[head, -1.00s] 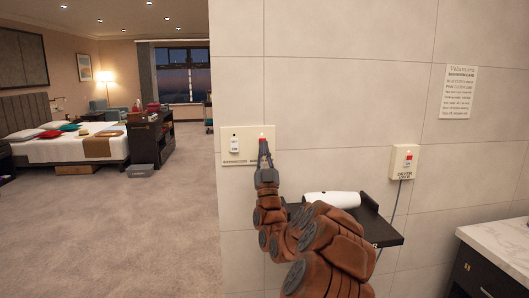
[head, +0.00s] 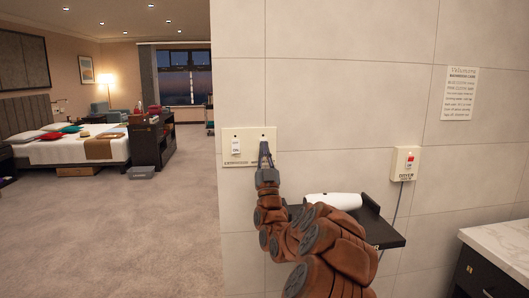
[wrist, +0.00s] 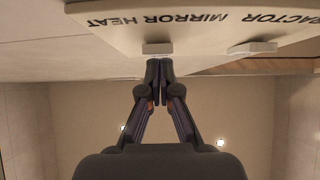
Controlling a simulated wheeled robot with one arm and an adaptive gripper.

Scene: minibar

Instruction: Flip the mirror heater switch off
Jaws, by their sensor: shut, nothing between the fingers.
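A cream switch panel (head: 249,160) is on the tiled wall in the head view. Its left switch (head: 236,147) is white and in plain sight. The right half is partly covered by my gripper (head: 265,150), and a small dark indicator (head: 262,136) shows above the fingertips. In the wrist view the panel is upside down and reads "MIRROR HEAT". The mirror heater switch (wrist: 158,48) sticks out beside that label, right at the tips of my gripper (wrist: 158,66). The fingers are shut together and empty. I cannot tell whether they touch the switch.
A dryer box (head: 405,163) with a red light and a cord is to the right. A marble counter (head: 498,238) is at lower right. Carpet at left is open.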

